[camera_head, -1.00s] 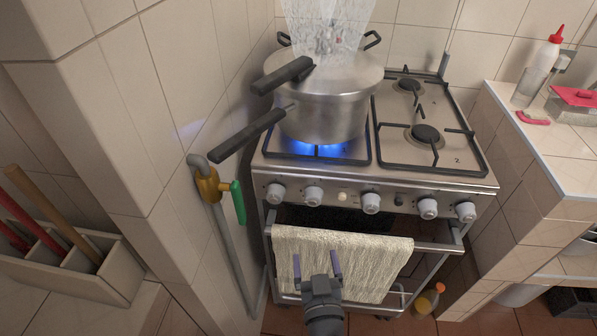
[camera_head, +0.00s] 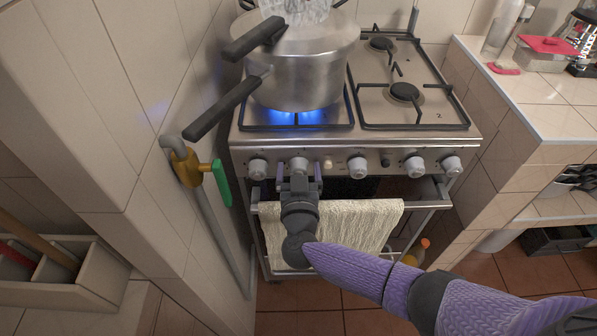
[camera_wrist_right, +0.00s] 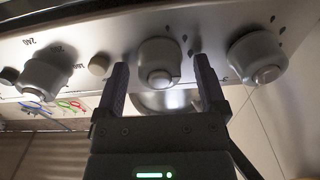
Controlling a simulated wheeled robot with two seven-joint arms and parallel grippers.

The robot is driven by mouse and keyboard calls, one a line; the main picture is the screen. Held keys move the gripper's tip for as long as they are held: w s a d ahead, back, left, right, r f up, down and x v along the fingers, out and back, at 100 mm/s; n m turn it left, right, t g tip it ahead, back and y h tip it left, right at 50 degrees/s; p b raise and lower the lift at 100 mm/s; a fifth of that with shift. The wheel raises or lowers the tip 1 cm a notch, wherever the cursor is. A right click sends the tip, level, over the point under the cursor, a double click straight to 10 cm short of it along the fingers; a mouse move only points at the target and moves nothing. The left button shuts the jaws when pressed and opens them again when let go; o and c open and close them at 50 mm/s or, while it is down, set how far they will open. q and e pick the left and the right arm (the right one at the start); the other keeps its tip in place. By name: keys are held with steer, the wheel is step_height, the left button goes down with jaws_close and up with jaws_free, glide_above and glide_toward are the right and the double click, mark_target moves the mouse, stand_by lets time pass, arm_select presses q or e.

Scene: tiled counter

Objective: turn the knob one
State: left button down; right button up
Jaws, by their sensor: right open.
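A row of grey-white knobs runs along the stove's front panel (camera_head: 390,160). My right gripper (camera_head: 299,178) is open at the second knob from the left (camera_head: 299,163). In the right wrist view, that knob (camera_wrist_right: 158,60) shows between the two spread fingers of the gripper (camera_wrist_right: 160,72). A gap shows on each side, with no clear contact. The leftmost knob in the head view (camera_head: 258,168) appears at the right in the wrist view (camera_wrist_right: 257,56). No label shows which knob is "one". My left gripper is not in view.
A metal pot (camera_head: 295,75) stands over a blue flame (camera_head: 297,117) on the left burner; its dark handles stick out left. A towel (camera_head: 365,225) hangs on the oven rail below my gripper. A tiled wall with a green-handled gas valve (camera_head: 221,183) is close left.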

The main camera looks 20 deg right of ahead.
steer(key=c, duration=1.2)
jaws_close()
steer(key=shift+s+m+p, duration=0.1)
steer(key=shift+m+p, duration=0.5)
steer(key=shift+m, duration=0.2)
steer(key=shift+m+p, duration=0.3)
steer(key=shift+m, duration=0.5)
steer(key=m, duration=0.2)
steer(key=shift+d+f+m, duration=0.1)
steer(key=shift+f+m, duration=0.05)
steer(key=shift+m, duration=0.25)
steer(key=m+b, duration=0.1)
steer(key=m, duration=0.3)
steer(key=shift+m, duration=0.3)
steer(key=m, duration=0.2)
steer(key=shift+d+f+m+b, duration=0.1)
steer(key=shift+m+b, duration=0.2)
steer(key=m, duration=0.3)
steer(key=shift+b, duration=0.35)
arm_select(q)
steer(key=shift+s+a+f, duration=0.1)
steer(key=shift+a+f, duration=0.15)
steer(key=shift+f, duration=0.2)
arm_select(e)
steer(key=shift+m, duration=0.8)
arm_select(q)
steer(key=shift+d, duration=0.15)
